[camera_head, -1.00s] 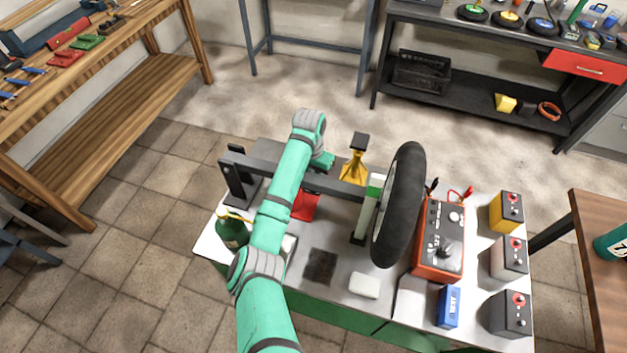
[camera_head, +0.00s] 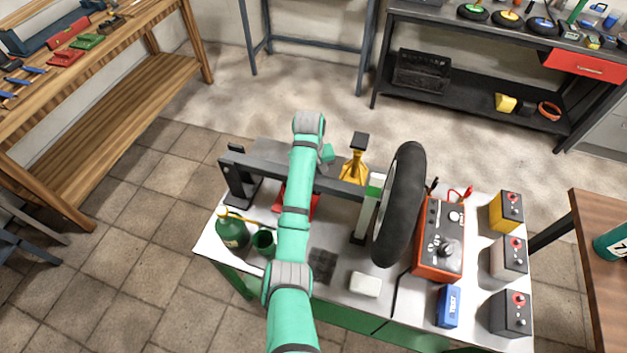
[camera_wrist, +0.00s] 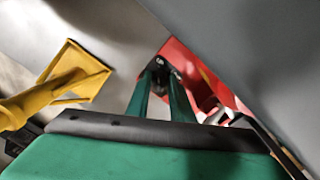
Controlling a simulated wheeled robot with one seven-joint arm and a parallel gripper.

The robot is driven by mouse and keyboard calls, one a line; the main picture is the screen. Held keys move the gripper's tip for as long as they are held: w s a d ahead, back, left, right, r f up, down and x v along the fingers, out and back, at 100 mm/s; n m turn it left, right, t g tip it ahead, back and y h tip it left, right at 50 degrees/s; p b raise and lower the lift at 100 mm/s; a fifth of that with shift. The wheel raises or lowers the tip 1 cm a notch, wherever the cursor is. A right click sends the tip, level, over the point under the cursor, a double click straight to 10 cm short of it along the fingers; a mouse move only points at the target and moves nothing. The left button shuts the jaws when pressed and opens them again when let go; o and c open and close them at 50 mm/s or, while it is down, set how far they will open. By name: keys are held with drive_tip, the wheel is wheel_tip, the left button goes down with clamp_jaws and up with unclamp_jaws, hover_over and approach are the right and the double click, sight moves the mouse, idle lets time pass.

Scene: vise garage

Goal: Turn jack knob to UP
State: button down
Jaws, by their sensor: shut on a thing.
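The red jack (camera_head: 311,208) sits on the metal bench under the grey beam, mostly hidden behind my arm in the head view. In the wrist view the red jack body (camera_wrist: 183,62) is just beyond my fingertips. My gripper (camera_wrist: 160,70) reaches in with its two green fingers drawn together at the tips. They close around a small dark part at the jack, which looks like the jack knob (camera_wrist: 159,62); its marking cannot be read. In the head view the fingers are hidden behind my arm and the beam.
A yellow stand (camera_head: 354,167) is close beside the gripper, also in the wrist view (camera_wrist: 72,80). The grey beam (camera_head: 345,189) and black tyre (camera_head: 401,205) are to the right. A green bottle (camera_head: 232,231) and green cup (camera_head: 264,242) stand left of my arm.

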drive_tip(key=shift+n, duration=0.3)
drive_tip(key=c, duration=1.6)
unclamp_jaws()
drive_tip(key=shift+o, duration=0.2)
drive_tip(key=shift+a+r, duration=0.1)
drive_tip(key=shift+r, duration=1.45)
drive_tip(key=shift+w+r, duration=0.2)
drive_tip(key=shift+r, duration=0.3)
drive_tip(key=shift+w+r, duration=0.15)
drive_tip(key=shift+r, duration=0.3)
drive_tip(key=shift+s+a+r, duration=0.15)
drive_tip(key=shift+s+r, duration=0.1)
drive_tip(key=shift+s, duration=0.1)
drive_tip(key=shift+r, duration=2.65)
